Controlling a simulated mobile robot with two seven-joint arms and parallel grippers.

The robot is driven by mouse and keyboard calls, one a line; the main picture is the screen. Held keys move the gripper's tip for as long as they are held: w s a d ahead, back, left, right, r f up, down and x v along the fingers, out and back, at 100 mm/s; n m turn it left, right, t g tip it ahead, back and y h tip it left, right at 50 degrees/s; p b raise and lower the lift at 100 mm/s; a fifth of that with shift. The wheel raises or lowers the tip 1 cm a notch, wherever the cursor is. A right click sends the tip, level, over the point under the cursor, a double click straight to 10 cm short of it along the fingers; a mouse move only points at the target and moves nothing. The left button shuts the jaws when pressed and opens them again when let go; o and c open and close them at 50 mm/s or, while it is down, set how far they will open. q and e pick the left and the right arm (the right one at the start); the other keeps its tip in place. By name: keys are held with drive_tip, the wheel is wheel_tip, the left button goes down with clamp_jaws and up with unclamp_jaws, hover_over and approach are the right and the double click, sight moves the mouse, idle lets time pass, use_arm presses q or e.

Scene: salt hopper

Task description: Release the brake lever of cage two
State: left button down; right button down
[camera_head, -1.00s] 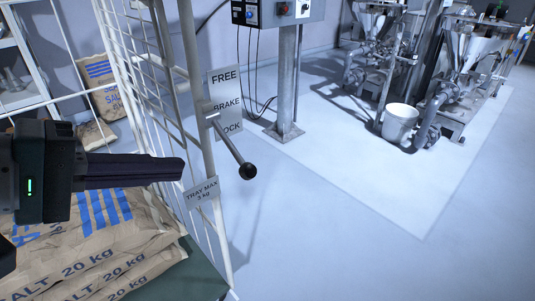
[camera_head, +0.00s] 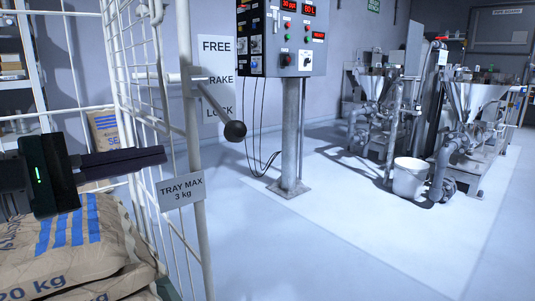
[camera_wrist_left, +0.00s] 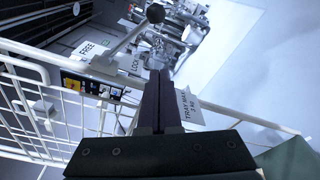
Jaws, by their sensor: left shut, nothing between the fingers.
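The brake lever (camera_head: 217,103) is a metal rod with a black ball knob (camera_head: 235,131), fixed to the post of the white wire cage (camera_head: 195,230). A sign behind it (camera_head: 218,47) reads FREE, BRAKE and LOCK; the rod partly covers BRAKE. The lever slants down to the right from its pivot. My left gripper (camera_head: 164,155) is shut and empty, left of the post and below the lever, apart from the knob. In the left wrist view the knob (camera_wrist_left: 155,13) shows beyond the fingertips (camera_wrist_left: 158,75). My right gripper is out of view.
Salt sacks (camera_head: 65,245) lie inside the cage below my left gripper. A tray sign (camera_head: 181,193) hangs on the post. A control box (camera_head: 282,35) stands on a pillar behind. A white bucket (camera_head: 409,178) and metal hoppers (camera_head: 470,100) stand right. Floor in front is clear.

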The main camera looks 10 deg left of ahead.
use_arm(q)
drive_tip(key=w+d+r, duration=0.1)
drive_tip(key=w+d, duration=0.4)
drive_tip(key=d, duration=0.2)
drive_tip(key=shift+w+d, duration=0.25)
drive_tip(key=shift+w, duration=0.15)
idle(0.3)
drive_tip(key=shift+r, duration=0.1)
wheel_tip(320, 180, up, 11)
drive_tip(key=s+d+n+g+h+p, duration=0.1)
drive_tip(key=n+p, duration=1)
drive_tip(key=p, duration=1.1)
drive_tip(key=shift+s+d+g, duration=0.15)
drive_tip(key=shift+d+g, duration=0.15)
drive_tip(key=shift+g, duration=0.1)
